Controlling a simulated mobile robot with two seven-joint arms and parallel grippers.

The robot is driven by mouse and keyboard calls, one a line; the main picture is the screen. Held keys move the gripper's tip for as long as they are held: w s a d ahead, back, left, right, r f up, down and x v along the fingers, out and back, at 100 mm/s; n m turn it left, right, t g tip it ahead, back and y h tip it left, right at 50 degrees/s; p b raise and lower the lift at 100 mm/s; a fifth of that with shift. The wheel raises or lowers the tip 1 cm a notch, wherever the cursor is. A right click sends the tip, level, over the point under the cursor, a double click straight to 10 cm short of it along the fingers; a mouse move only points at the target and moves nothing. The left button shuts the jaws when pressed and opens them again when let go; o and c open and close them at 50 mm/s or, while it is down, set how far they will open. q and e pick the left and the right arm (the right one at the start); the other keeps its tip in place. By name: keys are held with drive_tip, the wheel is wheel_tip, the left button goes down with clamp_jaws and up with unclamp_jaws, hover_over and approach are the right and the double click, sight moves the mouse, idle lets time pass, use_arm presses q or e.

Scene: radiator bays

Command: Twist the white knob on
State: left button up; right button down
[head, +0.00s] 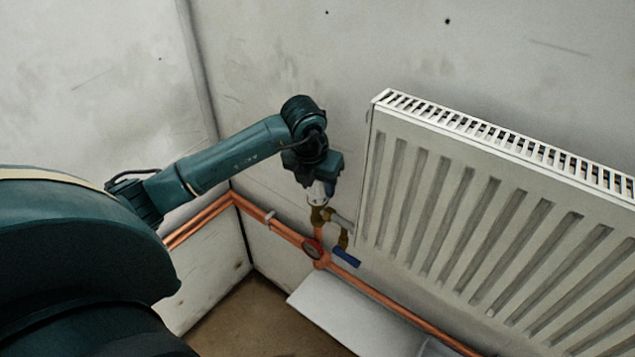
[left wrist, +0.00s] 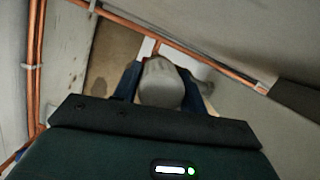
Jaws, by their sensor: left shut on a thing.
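The white knob (head: 315,193) sits on top of a brass valve (head: 319,214) at the left end of the radiator. Only a small part of it shows below my left gripper (head: 316,184) in the head view. In the left wrist view the knob (left wrist: 161,83) looks grey and rounded, between the two blue fingers of my left gripper (left wrist: 160,88). My left gripper points down from above and is shut on the knob. My right gripper is in neither view.
A white radiator (head: 500,200) fills the right side. Copper pipes (head: 282,232) run along the wall below the valve. A red round part (head: 313,248) and a blue lever (head: 346,257) lie close below. A white panel (head: 325,310) is beneath the pipes.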

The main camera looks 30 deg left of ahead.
use_arm(q)
drive_tip(key=shift+f, duration=0.2)
idle(0.3)
drive_tip(key=shift+b, duration=0.3)
drive_tip(key=shift+f+m+b, duration=0.15)
drive_tip(key=shift+m+b, duration=0.15)
drive_tip(key=shift+m, duration=0.3)
drive_tip(key=m+h+b, duration=0.1)
drive_tip(key=m, duration=0.2)
drive_tip(key=m+h+b, duration=0.1)
drive_tip(key=m+b, duration=0.1)
drive_tip(key=m, duration=0.2)
drive_tip(key=shift+a+g, duration=0.1)
drive_tip(key=shift+g, duration=0.3)
drive_tip(key=m, duration=0.3)
drive_tip(key=shift+m+g+h, duration=0.3)
drive_tip(key=shift+m+h, duration=0.1)
